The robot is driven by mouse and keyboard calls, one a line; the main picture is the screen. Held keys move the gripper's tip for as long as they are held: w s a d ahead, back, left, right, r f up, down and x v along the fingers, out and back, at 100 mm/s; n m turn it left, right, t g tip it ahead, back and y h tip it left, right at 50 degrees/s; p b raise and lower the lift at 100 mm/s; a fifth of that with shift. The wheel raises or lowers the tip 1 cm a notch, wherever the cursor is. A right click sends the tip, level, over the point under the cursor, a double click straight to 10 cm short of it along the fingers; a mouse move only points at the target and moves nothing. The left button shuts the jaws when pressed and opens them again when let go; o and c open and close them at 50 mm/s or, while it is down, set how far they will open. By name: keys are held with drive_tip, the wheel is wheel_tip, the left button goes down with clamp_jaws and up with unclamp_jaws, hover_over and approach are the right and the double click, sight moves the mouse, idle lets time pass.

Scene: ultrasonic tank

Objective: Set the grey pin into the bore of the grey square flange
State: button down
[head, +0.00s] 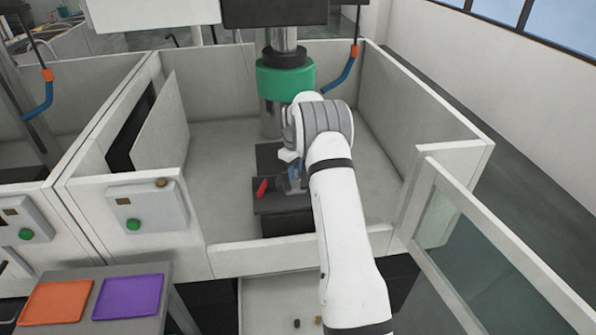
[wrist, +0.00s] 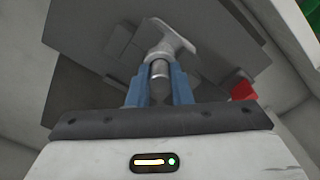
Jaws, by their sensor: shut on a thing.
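My gripper (wrist: 160,88) has blue fingers closed on the grey pin (wrist: 159,72), a short metallic cylinder, in the wrist view. Just beyond the pin's far end is a pale grey plate-like piece with a round neck (wrist: 168,42), which looks like the grey square flange. The pin's far end overlaps this neck in the picture; I cannot tell whether it is inside the bore or only in front of it. In the head view my gripper (head: 295,178) is low over the dark block, and the pin and flange are too small or hidden to make out.
A dark stepped block (head: 285,222) stands on the floor of a pale-walled bay (head: 215,150). A red piece (head: 262,188) is left of my gripper. A green-collared column (head: 286,80) rises behind. An open glazed door (head: 460,235) is at right. Orange (head: 55,301) and purple (head: 129,296) trays lie outside.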

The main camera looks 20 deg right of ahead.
drive_tip(key=c, duration=1.2)
unclamp_jaws()
drive_tip(key=shift+c, duration=0.2)
drive_tip(key=shift+o, duration=0.8)
drive_tip(key=o, duration=0.3)
drive_tip(key=shift+o, duration=0.2)
drive_tip(key=shift+w+r, duration=0.1)
drive_tip(key=shift+r+p, duration=1.65)
drive_tip(key=shift+r, duration=1.8)
